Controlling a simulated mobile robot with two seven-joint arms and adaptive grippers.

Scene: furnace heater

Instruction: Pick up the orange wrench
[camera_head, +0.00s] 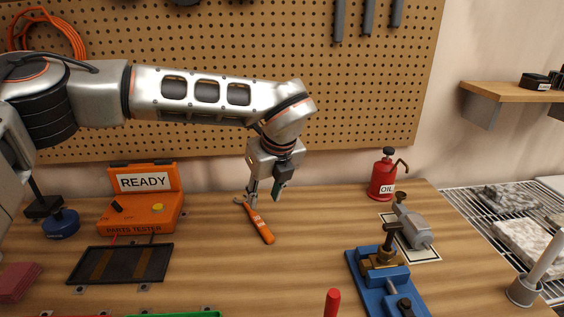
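The orange wrench (259,224) lies on the wooden bench, a little left of the middle of the head view. Its metal head points up and left, and its orange handle points down and right. My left gripper (265,199) hangs from the arm, pointing down, close to the wrench's upper end. Its two fingers are apart and nothing shows between them. I cannot tell how high the fingertips are above the bench. My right gripper is not in view.
The orange parts tester (150,213) marked READY stands left, with a black tray (120,263) in front. A red oil can (382,180) stands back right. A blue vise (375,270) and grey part (413,229) lie right. A red handle (332,302) rises at the front.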

